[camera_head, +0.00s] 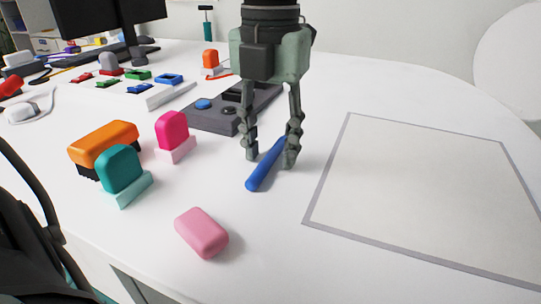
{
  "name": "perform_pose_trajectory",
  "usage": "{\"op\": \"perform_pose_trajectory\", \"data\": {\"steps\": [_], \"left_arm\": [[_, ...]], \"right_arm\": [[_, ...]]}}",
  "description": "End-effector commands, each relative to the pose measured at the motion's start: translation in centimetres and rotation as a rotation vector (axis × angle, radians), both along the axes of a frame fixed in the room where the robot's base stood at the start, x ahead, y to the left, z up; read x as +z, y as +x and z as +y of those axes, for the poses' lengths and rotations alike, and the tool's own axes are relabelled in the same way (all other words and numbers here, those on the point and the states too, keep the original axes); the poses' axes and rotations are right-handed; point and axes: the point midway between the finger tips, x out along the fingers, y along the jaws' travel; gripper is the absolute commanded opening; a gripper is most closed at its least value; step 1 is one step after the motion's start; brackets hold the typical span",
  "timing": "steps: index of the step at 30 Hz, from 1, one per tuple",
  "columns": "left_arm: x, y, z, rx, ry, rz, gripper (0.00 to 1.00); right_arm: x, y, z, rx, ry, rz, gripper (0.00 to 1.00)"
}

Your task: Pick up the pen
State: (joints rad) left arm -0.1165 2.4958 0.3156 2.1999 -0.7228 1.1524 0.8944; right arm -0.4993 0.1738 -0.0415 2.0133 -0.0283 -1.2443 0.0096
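The pen (262,172) is a blue cylinder on the white table, near the middle of the view. It lies slanted, its near end to the lower left and its far end close to the right-hand finger. My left gripper (271,157) points straight down over it. Its two dark fingers are spread, one on each side of the pen, with tips near the table top. The gripper is open; a gap shows between the left-hand finger and the pen. Whether the right-hand finger touches the pen is unclear. My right gripper is out of view.
A grey-framed white panel (325,187) lies right of the pen. A dark grey box (210,118) is behind the gripper. A pink eraser-like block (202,233) is in front. Orange (103,140), teal (119,169) and magenta (172,130) blocks stand to the left.

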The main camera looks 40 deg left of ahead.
Motion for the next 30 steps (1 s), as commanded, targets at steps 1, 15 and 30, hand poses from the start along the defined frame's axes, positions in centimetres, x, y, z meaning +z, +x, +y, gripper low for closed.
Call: {"op": "perform_pose_trajectory", "data": {"steps": [1, 15, 30], "left_arm": [[0.01, 0.00, 0.00, 0.000, 0.000, 0.000, 0.39], [0.04, 0.00, 0.00, 0.000, 0.000, 0.000, 0.00], [0.04, 0.00, 0.00, 0.000, 0.000, 0.000, 0.00]], "right_arm": [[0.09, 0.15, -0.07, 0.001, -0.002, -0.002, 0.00], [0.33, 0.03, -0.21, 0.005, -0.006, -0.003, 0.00], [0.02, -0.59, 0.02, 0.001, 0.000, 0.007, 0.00]]}}
